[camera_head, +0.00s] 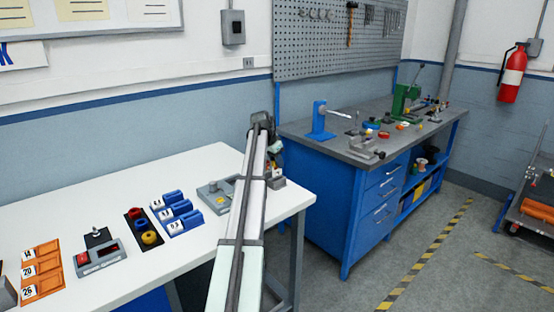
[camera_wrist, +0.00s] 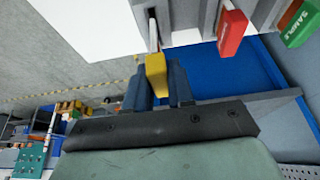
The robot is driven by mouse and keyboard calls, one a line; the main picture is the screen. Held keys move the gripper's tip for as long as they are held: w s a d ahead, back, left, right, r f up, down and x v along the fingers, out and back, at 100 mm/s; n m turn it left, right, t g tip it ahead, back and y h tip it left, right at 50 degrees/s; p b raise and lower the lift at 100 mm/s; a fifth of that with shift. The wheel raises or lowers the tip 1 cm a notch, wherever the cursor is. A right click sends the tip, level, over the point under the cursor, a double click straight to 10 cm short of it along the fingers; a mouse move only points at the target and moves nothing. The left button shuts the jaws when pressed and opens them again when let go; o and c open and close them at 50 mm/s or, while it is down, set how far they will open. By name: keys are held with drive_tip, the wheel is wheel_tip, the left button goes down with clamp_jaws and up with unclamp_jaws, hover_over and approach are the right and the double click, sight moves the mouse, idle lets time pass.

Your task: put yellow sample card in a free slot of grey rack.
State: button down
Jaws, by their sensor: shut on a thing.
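The yellow sample card (camera_wrist: 156,76) is between the two blue-grey fingers of my gripper (camera_wrist: 161,84) in the wrist view. My gripper is shut on it. The card's pale part runs away from the fingers toward a dark slot in the grey rack (camera_wrist: 187,16) at the top of the view. I cannot tell how deep it is in the slot. A red card (camera_wrist: 232,30) and a green card (camera_wrist: 300,24) marked SAMPLE stand in the rack to the right. In the head view my arm hides the gripper and the yellow card.
The white table (camera_head: 120,185) carries orange numbered trays (camera_head: 42,270), a device with a red button (camera_head: 98,258), a black tray of coloured rings (camera_head: 146,228) and blue numbered holders (camera_head: 180,213). A blue workbench (camera_head: 350,205) with tools stands beyond a gap at the right.

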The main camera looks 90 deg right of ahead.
drive_tip(key=shift+f, duration=2.15)
idle(2.4)
drive_tip(key=c, duration=0.9)
unclamp_jaws()
drive_tip(key=shift+o, duration=0.5)
drive_tip(key=shift+o, duration=1.2)
drive_tip(key=shift+r, duration=0.1)
drive_tip(key=shift+r, duration=3.9)
